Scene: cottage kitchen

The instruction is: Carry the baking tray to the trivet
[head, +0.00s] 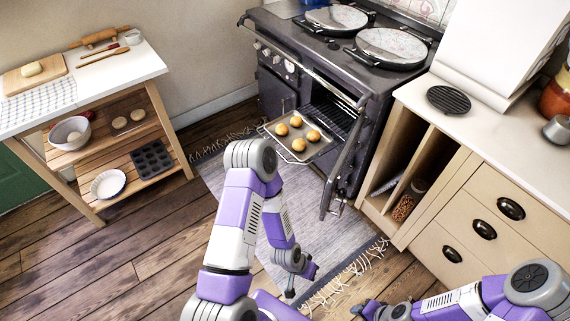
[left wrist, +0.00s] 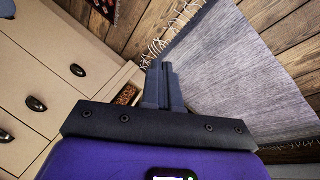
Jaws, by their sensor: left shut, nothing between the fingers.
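The baking tray (head: 325,146) holds several golden buns and sits on a pulled-out rack at the mouth of the open oven. The trivet (head: 449,99), a black ribbed disc, lies bare on the white counter right of the range. My left gripper (head: 290,292) hangs low over the rug, well below and apart from the tray. In the left wrist view its fingers (left wrist: 163,85) are closed together with nothing between them. My right gripper (head: 366,309) is at the bottom edge of the head view, away from tray and trivet; its finger opening is too small to make out.
The oven door (head: 341,165) stands open beside the tray, toward the counter. Drawers (head: 483,229) and open shelving sit under the counter. An orange pot (head: 556,98) stands at the counter's right. A wooden side table (head: 135,65) is at left. The rug (head: 335,225) is clear.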

